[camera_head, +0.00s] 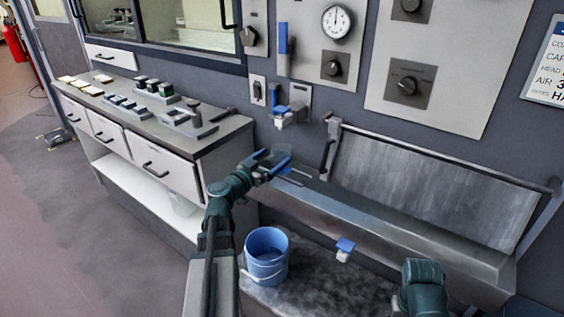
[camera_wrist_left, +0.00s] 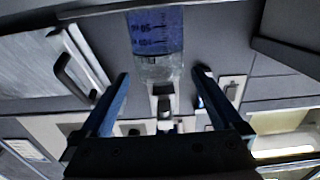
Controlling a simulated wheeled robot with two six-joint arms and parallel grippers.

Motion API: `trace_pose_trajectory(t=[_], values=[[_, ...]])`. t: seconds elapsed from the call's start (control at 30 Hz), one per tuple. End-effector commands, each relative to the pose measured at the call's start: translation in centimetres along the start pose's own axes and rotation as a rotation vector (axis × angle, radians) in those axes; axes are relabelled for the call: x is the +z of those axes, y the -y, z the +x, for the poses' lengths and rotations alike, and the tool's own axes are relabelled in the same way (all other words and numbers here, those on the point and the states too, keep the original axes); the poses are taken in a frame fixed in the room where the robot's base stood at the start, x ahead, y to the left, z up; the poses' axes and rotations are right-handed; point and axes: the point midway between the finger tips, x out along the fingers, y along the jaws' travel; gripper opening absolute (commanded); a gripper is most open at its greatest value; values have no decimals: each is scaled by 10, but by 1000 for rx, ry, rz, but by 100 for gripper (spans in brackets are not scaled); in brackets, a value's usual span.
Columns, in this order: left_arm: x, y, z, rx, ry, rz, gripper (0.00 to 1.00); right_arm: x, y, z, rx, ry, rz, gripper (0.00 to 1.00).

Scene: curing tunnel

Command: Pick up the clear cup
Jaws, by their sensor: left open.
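The clear cup (camera_head: 281,151) is see-through with a bluish tint and stands at the left end of the metal trough, under a small white tap. In the left wrist view the cup (camera_wrist_left: 155,42) shows measuring marks over a blue band, ahead of the fingers and roughly centred between them. My left gripper (camera_head: 279,165) is open and right beside the cup in the head view. Its two blue fingers (camera_wrist_left: 162,75) are spread apart and hold nothing; I cannot tell whether they reach around the cup. My right gripper is not in view; only part of that arm shows at bottom right.
The metal trough (camera_head: 400,222) with a raised grey panel (camera_head: 420,180) runs along the wall. A blue bucket (camera_head: 266,258) stands below its left end. A drawer counter (camera_head: 150,125) with trays and small blocks is on the left. A white tap (camera_head: 285,118) hangs above the cup.

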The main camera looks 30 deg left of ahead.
Motion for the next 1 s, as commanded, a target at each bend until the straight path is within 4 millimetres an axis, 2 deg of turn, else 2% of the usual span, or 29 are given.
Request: trace_pose_trajectory(t=[0.03,0.13,0.53,0.87,1.0], values=[[0,1,11,2,0,0,100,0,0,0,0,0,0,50],[0,1,23,1,0,0,100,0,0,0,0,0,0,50],[0,0,35,1,0,0,100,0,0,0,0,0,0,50],[-1,1,79,1,0,0,100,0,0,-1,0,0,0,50],[-1,0,84,1,0,0,100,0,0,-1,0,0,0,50]])
